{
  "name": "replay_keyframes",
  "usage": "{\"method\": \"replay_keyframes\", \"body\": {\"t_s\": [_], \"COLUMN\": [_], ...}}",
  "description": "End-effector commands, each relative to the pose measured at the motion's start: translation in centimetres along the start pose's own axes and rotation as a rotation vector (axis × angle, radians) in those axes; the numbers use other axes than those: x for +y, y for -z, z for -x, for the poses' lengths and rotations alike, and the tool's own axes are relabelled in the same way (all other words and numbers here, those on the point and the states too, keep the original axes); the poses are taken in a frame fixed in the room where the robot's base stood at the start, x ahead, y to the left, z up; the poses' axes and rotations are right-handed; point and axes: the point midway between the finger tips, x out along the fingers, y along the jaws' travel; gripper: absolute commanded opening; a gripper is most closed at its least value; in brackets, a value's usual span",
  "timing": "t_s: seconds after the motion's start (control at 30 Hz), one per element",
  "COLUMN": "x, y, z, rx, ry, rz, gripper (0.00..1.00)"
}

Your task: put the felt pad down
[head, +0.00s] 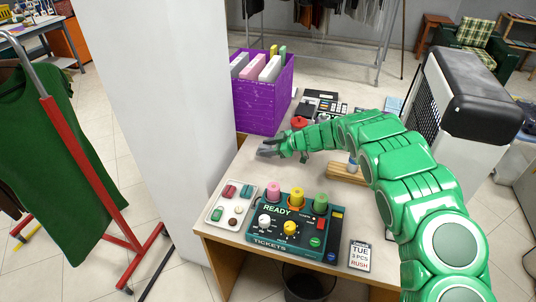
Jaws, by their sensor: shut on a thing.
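My gripper (276,148) is at the end of my green arm, low over the left part of the counter, in front of the purple bin. It is shut on a small greyish piece at its fingertips, which looks like the felt pad (266,153). The fingers hide part of the pad. I cannot tell whether it touches the counter (232,195) or hangs just above it.
A purple bin (258,105) with folders stands behind my gripper. In front are a white tray (218,217) with small pieces, a teal ticket console (290,250) and a card (360,256). A wooden block (345,173) lies under my arm. A white pillar (160,120) rises at left.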

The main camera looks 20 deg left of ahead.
Motion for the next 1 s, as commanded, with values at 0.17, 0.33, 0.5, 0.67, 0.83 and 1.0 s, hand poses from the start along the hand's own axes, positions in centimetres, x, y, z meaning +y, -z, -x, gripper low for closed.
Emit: {"method": "replay_keyframes", "body": {"t_s": [0.17, 0.33, 0.5, 0.67, 0.83, 1.0], "x": [0.5, -0.1, -0.3, -0.3, -0.3, -0.3], "y": [-0.5, -2.5, -3.2, -3.1, -3.2, -3.2], "z": [-0.6, -1.6, -2.0, -2.0, -2.0, -2.0], "rx": [0.001, -0.001, -0.001, -0.001, -0.001, -0.001], "ry": [-0.002, -0.001, -0.001, -0.002, -0.001, -0.001], "rz": [0.002, -0.001, 0.0, 0.0, 0.001, 0.001], "gripper": [0.04, 0.04, 0.04, 0.04, 0.51, 0.71]}}
